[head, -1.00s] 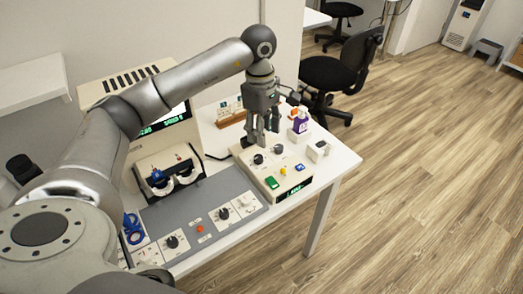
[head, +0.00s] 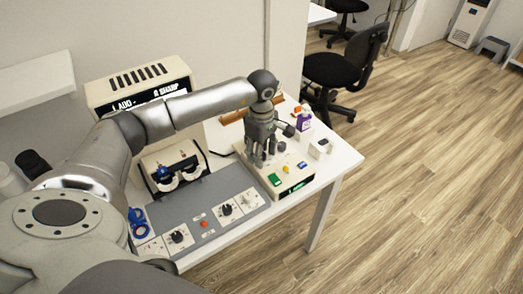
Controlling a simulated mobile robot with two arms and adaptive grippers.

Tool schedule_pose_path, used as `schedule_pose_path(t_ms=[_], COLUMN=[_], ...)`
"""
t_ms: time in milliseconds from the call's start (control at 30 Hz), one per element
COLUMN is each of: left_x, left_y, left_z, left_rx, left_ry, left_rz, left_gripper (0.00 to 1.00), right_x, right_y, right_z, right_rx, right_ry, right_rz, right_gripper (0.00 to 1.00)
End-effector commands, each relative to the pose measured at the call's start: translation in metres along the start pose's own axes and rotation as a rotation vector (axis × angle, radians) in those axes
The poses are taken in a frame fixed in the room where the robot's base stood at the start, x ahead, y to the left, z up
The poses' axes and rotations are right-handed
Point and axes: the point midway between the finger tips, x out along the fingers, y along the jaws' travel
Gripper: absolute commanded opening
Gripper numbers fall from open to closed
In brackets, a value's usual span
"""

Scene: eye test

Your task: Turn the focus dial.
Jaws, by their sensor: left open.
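A cream control box (head: 302,178) stands on the white table, with a green button (head: 275,179), a yellow knob (head: 285,169), a blue button (head: 302,165) and a small lit display on its front. My left gripper (head: 258,160) points down over the back left of this box. Its fingers are open around or just above a dark dial there, which they mostly hide. I cannot tell whether they touch it. No label readable here marks the focus dial. My right gripper is not in view.
A cream machine (head: 100,94) with a lit screen, showing text that includes "SHARP", stands behind my left arm. A grey panel (head: 180,211) with black knobs lies in front. A purple bottle (head: 304,118) and a small white block (head: 320,148) stand right of the box.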

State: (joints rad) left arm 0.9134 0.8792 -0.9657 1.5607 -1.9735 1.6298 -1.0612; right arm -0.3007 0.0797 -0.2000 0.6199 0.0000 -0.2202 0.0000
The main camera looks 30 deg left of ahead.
Motion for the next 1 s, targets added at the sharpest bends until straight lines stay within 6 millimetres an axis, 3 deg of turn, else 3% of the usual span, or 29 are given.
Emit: schedule_pose_path(t_ms=[167,533,1000], left_x=[0.0002,-0.0001,0.0007], left_y=[0.0,0.0,0.0002], left_z=[0.0002,0.0003,0.0002], left_rx=[0.0,0.0,-0.125], left_ry=[0.0,-0.001,-0.001], left_rz=[0.0,0.0,0.0], left_gripper=[0.46,0.0,0.0], right_x=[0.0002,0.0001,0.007], right_y=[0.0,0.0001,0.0], right_z=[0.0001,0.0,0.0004], right_rx=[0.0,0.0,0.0], right_ry=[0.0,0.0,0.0], right_rz=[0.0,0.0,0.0], right_gripper=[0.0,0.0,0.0])
